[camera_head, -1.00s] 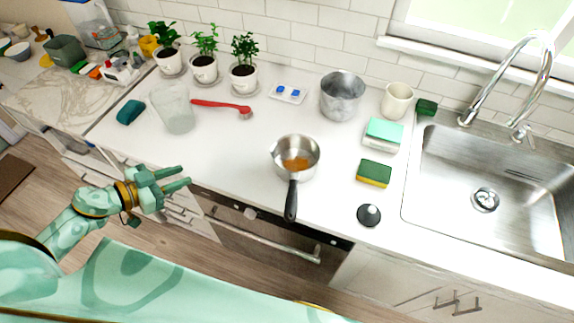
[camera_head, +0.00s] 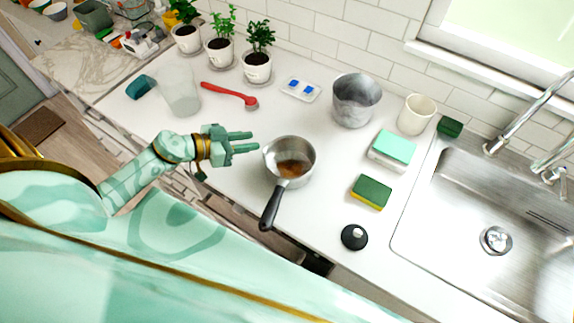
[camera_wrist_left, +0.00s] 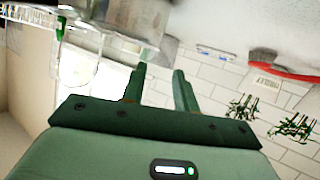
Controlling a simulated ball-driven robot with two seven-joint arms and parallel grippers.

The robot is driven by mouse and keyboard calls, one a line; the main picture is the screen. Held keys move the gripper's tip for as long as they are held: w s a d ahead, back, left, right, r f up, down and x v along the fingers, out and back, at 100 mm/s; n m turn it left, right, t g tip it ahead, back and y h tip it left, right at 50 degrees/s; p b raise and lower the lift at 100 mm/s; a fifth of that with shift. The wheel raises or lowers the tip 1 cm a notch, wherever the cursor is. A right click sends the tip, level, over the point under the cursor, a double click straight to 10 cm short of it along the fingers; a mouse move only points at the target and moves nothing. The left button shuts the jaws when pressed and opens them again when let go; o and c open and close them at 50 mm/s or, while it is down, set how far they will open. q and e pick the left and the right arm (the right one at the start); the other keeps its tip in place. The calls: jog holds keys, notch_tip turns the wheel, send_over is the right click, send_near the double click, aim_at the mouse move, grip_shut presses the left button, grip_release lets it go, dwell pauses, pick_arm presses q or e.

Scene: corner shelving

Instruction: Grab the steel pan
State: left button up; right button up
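The steel pan (camera_head: 303,150) stands upright on the white counter in the head view, with something brown inside. Its black handle (camera_head: 269,208) points toward me, down and left in the picture. My left gripper (camera_head: 255,141) is just left of the pan's rim, its fingers pointing right and apart from each other. The left wrist view also shows its two fingers (camera_wrist_left: 159,88) spread with nothing between them. My right gripper is not in view.
A taller grey pot (camera_head: 356,103) and a cream mug (camera_head: 416,114) stand behind the pan. A green-yellow sponge (camera_head: 371,192), a black round object (camera_head: 354,237) and the sink (camera_head: 470,225) lie to the right.

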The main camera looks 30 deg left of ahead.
aim_at(275, 140)
pick_arm(q)
jog(key=x, duration=0.3)
jog(key=shift+w, duration=0.15)
jog(key=shift+w+d+f, duration=0.15)
jog(key=shift+w+d, duration=0.05)
jog(key=b+x, duration=0.1)
jog(key=x, duration=0.4)
jog(key=shift+s+f+b, duration=0.15)
jog(key=shift+f+b, duration=0.1)
jog(key=shift+b, duration=0.15)
grip_shut()
